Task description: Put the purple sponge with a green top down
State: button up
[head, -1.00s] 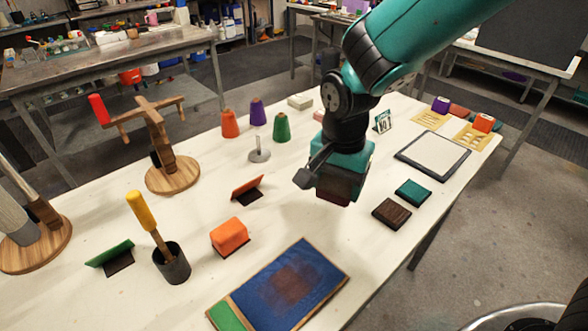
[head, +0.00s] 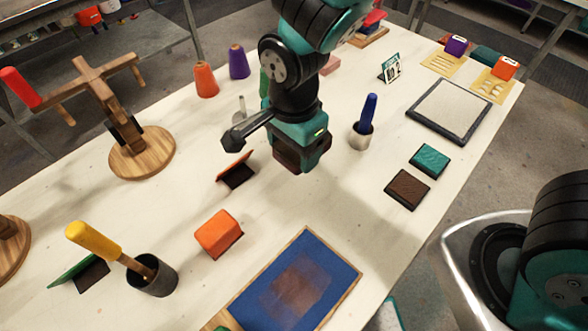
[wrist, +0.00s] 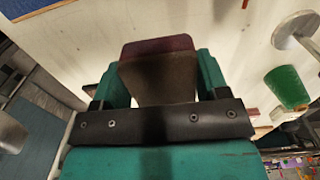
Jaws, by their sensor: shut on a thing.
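My gripper (head: 300,158) hangs over the middle of the pale table, pointing down. It is shut on a dark purple-brown block, which I take to be the purple sponge (wrist: 158,52). In the wrist view the block sits between both teal fingers, with its purplish end outward. I cannot make out a green top on it. In the head view the fingers hide most of it, and it appears to be held above the table, apart from it.
Near my gripper are a blue-handled tool in a metal cup (head: 361,134), a small orange-and-dark stand (head: 237,172) and a brown pad (head: 408,189). An orange block (head: 219,233) and a blue panel (head: 297,283) lie nearer. Bare tabletop shows between the gripper and the panel.

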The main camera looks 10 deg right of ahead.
aim_at(294, 183)
notch_tip(294, 183, down, 8)
jog(key=shift+f, duration=0.1)
jog(key=shift+f, duration=0.1)
dwell(0.3)
jog(key=o, duration=0.8)
notch_tip(294, 183, up, 12)
jog(key=shift+r+b, duration=0.1)
jog(key=shift+b, duration=0.35)
jog(key=shift+d+r+n, duration=0.15)
jog(key=shift+r+n, duration=0.15)
jog(key=shift+r, duration=0.1)
jog(key=s+d+r+n+y, duration=0.1)
jog(key=s+d+r+n, duration=0.1)
jog(key=n, duration=0.4)
jog(key=s+d+r+n+y, duration=0.1)
jog(key=s+d+r+n, duration=0.2)
jog(key=s+r+n, duration=0.2)
jog(key=s+d+r+n+y, duration=0.2)
jog(key=s+r+n, duration=0.1)
jog(key=n, duration=0.3)
jog(key=shift+s+d+r+n, duration=0.15)
jog(key=shift+s+r+n, duration=0.2)
jog(key=shift+s+n, duration=0.05)
